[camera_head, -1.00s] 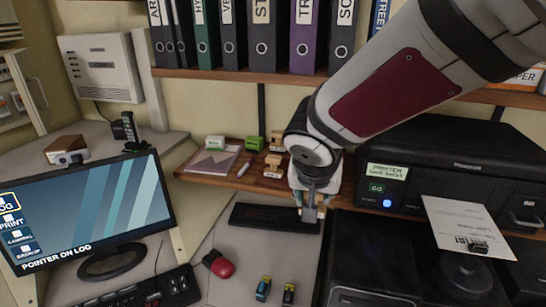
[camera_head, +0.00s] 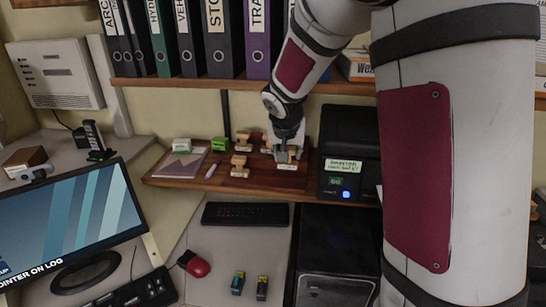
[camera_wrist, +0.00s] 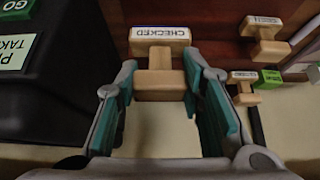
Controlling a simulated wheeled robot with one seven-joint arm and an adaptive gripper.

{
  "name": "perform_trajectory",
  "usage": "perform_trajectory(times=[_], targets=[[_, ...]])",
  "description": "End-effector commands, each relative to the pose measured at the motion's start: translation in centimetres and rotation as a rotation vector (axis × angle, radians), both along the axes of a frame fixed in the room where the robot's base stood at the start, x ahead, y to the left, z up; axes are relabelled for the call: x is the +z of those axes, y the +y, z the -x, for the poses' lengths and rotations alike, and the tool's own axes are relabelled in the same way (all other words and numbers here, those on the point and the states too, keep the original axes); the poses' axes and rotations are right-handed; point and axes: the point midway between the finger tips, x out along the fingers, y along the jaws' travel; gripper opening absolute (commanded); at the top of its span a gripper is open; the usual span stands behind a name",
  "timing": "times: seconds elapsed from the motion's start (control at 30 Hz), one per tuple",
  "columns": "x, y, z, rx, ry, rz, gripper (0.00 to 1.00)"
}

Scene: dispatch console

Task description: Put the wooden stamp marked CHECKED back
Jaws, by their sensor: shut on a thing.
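The wooden stamp marked CHECKED (camera_wrist: 160,35) is between my gripper's teal-padded fingers in the wrist view, its label face readable. My gripper (camera_wrist: 163,92) is shut on its wooden body. In the head view my gripper (camera_head: 287,150) is at the right part of the small wooden shelf (camera_head: 215,183), with the stamp (camera_head: 286,166) low at its tips. Whether the stamp touches the shelf I cannot tell. Other wooden stamps stand to its left: one in front (camera_head: 239,166) and one behind (camera_head: 243,142). Two also show in the wrist view (camera_wrist: 264,27), (camera_wrist: 243,80).
A black device with a green label (camera_head: 349,165) stands close right of the gripper. Left on the shelf are a notepad (camera_head: 180,164), a pen (camera_head: 211,171) and green items (camera_head: 219,144). Binders (camera_head: 215,40) line the shelf above.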

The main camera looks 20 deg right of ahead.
Motion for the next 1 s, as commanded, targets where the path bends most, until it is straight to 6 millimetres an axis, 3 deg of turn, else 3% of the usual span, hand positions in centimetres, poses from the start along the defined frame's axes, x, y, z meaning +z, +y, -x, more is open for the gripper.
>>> perform_trajectory(times=[0.23, 0.77, 1.0], targets=[[0.0, -2.6, -3.5, -0.004, 0.001, -0.002, 0.17], [-6.5, -2.2, -3.3, 0.003, 0.006, 0.0, 0.17], [-7.0, -2.5, -3.7, 0.0, -0.001, -0.001, 0.17]])
